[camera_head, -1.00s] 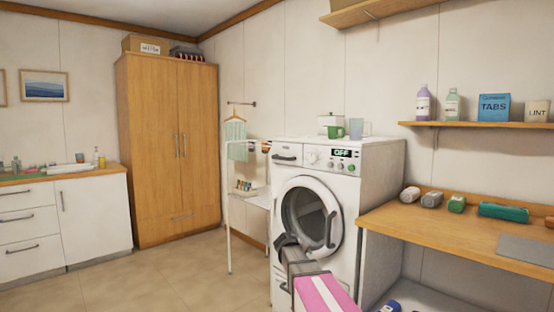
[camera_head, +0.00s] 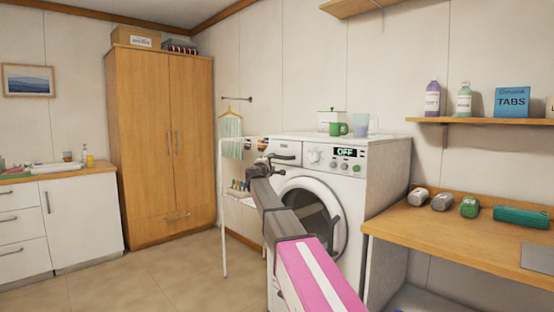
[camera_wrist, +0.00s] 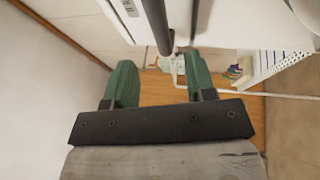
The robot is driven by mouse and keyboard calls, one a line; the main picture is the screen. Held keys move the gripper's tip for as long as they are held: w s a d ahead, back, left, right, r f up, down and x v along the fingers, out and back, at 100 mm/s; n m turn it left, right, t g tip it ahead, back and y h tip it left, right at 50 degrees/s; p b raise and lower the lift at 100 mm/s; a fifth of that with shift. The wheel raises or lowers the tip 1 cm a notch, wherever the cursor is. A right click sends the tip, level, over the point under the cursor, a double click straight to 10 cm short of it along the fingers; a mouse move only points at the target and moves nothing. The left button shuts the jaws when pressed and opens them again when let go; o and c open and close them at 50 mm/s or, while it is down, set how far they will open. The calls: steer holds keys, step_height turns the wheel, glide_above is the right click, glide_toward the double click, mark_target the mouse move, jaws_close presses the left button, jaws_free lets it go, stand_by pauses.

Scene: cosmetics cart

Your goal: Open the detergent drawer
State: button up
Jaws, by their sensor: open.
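The white washing machine (camera_head: 378,172) stands against the wall with its round door shut. Its detergent drawer (camera_head: 287,148) is at the upper left of the front, with a dark handle, and looks shut. My gripper (camera_head: 262,162) is at that drawer, just left of the handle in the head view. In the wrist view my gripper (camera_wrist: 160,75) is open, with its two green fingers apart and nothing held. A dark bar (camera_wrist: 158,28), apparently the drawer handle, points down into the gap between the fingers.
A green mug (camera_head: 338,129) and a clear jug (camera_head: 361,125) stand on the machine. A white drying rack (camera_head: 223,215) is close on its left. A wooden bench (camera_head: 440,222) adjoins on the right. The floor at the left (camera_head: 165,275) is clear.

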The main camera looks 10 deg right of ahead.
mark_target(277, 157)
steer(key=x, duration=0.9)
jaws_close()
